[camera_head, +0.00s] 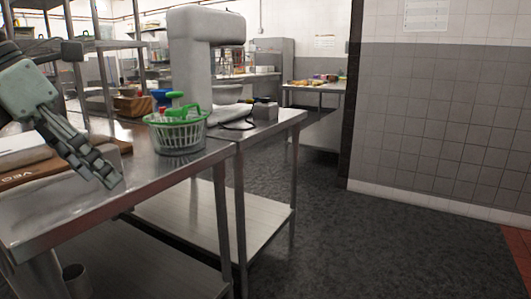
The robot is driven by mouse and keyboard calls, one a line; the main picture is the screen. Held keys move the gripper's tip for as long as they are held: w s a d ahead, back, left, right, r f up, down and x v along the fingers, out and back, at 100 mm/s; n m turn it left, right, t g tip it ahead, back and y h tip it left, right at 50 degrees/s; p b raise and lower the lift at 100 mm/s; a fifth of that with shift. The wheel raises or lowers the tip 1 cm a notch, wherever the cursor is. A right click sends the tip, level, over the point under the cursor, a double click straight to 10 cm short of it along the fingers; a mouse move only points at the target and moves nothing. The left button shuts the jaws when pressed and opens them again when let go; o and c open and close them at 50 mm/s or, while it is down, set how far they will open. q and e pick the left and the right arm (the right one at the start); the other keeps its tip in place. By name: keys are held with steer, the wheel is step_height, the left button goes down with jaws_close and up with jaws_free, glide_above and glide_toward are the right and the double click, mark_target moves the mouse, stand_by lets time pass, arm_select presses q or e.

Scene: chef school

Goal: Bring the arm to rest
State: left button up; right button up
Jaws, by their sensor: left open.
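My left gripper (92,165) comes in from the left and points down to the right over the front part of a steel table (75,208). It is open and I see nothing between its fingers. It is seen from the side, so its exact height over the table is hard to tell. A wooden board (30,178) with dark lettering lies under and behind it. My right gripper is not in view.
Dark floor (350,230) is clear to the right, up to a tiled wall (440,120).

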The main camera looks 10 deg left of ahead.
arm_select(q)
steer(key=w+d+n+t+h, duration=0.55)
steer(key=w+d+h, duration=0.65)
steer(key=w+h, duration=0.3)
steer(key=w+a+f+n+t+y, duration=0.5)
steer(key=a+f+n+y, duration=0.15)
steer(key=f+n, duration=0.4)
steer(key=w+a+f+n+t+y, duration=0.5)
steer(key=f+n+y, duration=0.35)
steer(key=n, duration=0.25)
steer(key=s+a+f+n+g+y, duration=0.1)
steer(key=s+f+n+g+y, duration=0.3)
steer(key=f, duration=1.1)
steer(key=s+a+f+n+g+y, duration=0.2)
steer(key=s+f+n+g, duration=0.3)
steer(key=f, duration=1)
steer(key=s+d+f+n+g, duration=0.1)
steer(key=s+d+f+g, duration=0.3)
steer(key=s+f, duration=0.5)
steer(key=s+d+f+n+g+h, duration=0.1)
steer(key=s+d+f+g, duration=0.2)
steer(key=s+f, duration=0.6)
steer(key=s, duration=0.5)
steer(key=shift+d+g, duration=0.35)
steer(key=shift+d, duration=0.05)
